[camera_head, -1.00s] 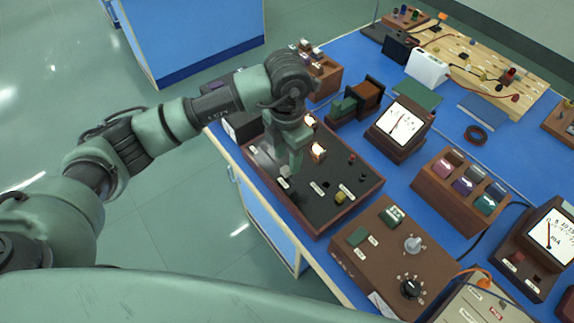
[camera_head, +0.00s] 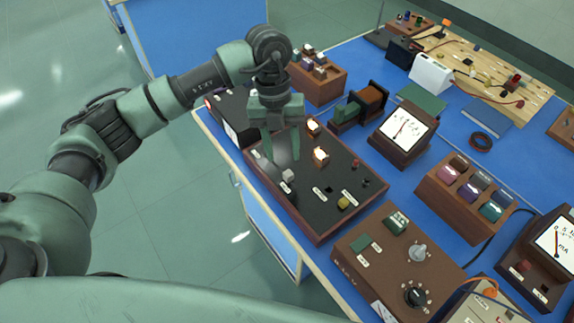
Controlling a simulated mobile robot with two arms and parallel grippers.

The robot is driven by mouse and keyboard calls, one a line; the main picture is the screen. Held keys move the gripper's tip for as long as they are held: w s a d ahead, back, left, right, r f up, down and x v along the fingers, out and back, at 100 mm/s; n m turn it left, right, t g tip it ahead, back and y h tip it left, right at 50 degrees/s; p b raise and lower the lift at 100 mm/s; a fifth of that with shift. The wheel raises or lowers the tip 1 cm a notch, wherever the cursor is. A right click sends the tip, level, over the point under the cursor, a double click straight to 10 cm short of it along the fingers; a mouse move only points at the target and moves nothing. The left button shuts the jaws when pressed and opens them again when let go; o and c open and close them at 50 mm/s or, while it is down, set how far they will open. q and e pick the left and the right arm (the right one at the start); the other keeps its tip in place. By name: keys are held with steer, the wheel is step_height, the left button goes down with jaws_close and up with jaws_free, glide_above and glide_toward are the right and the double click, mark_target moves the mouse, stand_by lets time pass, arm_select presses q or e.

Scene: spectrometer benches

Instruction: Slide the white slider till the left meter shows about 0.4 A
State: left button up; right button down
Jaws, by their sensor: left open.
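The white slider (camera_head: 288,175) is a small pale block on the black top of a wood-sided control box (camera_head: 315,205). My left gripper (camera_head: 283,160) is above the slider's far side, its two fingers spread apart with nothing between them. The slider shows clear of the fingers. The left meter (camera_head: 403,130), with a white dial and dark needle, stands beyond the box to the right. Its dial is too small to read exactly. My right gripper is not in view.
The box also bears two lit lamps (camera_head: 320,156) and a yellow knob (camera_head: 343,203). A brown unit with dials (camera_head: 395,265) stands in front at right. A second meter (camera_head: 552,240), marked mA, is at the right edge.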

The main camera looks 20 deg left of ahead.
mark_target(289, 173)
arm_select(q)
steer(key=f+n, duration=0.1)
steer(key=n, duration=0.1)
steer(key=f+n+h+p, duration=0.1)
steer(key=f+n, duration=0.1)
steer(key=n, duration=0.1)
steer(key=f+n, duration=0.2)
steer(key=shift+s+d+f+n+g+h, duration=0.1)
steer(key=shift+d+f+n+g+h, duration=0.1)
steer(key=shift+d+n+g+h, duration=0.2)
steer(key=shift+s+d+f, duration=0.1)
steer(key=shift+f, duration=0.5)
jaws_close()
steer(key=shift+r+p, duration=0.1)
steer(key=shift+p, duration=0.25)
stand_by(0.5)
